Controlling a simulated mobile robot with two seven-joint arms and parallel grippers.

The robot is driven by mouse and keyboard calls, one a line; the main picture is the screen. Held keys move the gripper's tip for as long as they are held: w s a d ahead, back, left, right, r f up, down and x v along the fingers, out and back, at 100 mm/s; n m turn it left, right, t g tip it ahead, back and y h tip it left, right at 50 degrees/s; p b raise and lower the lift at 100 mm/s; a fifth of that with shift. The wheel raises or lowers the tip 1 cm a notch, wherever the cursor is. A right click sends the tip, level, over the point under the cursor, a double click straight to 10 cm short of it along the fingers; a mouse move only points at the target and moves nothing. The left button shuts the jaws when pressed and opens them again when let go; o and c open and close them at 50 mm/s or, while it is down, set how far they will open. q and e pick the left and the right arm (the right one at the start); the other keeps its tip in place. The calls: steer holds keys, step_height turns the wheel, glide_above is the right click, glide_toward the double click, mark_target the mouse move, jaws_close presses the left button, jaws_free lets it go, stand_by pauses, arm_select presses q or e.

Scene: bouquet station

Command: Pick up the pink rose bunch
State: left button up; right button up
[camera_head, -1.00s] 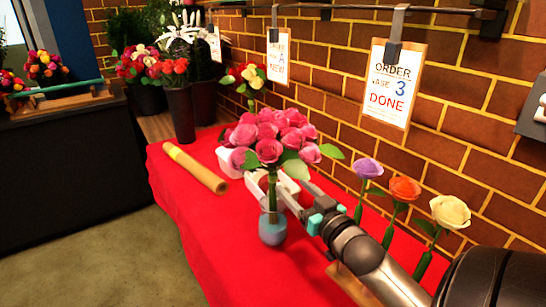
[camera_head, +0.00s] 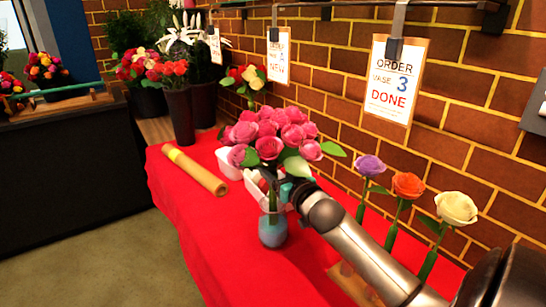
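The pink rose bunch (camera_head: 272,135) stands upright in a small blue-grey vase (camera_head: 272,232) on the red-covered table. Its green stems (camera_head: 272,200) run down into the vase. My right gripper (camera_head: 272,180) comes in from the right, just under the blooms at the top of the stems. Blooms and leaves partly hide its fingers, so I cannot tell whether it is closed on the stems. My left gripper is not in view.
A bamboo tube (camera_head: 196,170) lies left of the vase. White containers (camera_head: 229,163) stand behind the bunch. Purple, orange (camera_head: 407,185) and cream single roses stand at right by the brick wall. Order tags (camera_head: 394,80) hang above.

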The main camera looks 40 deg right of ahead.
steer(key=shift+w, duration=0.35)
jaws_close()
stand_by(0.3)
steer(key=shift+r, duration=0.1)
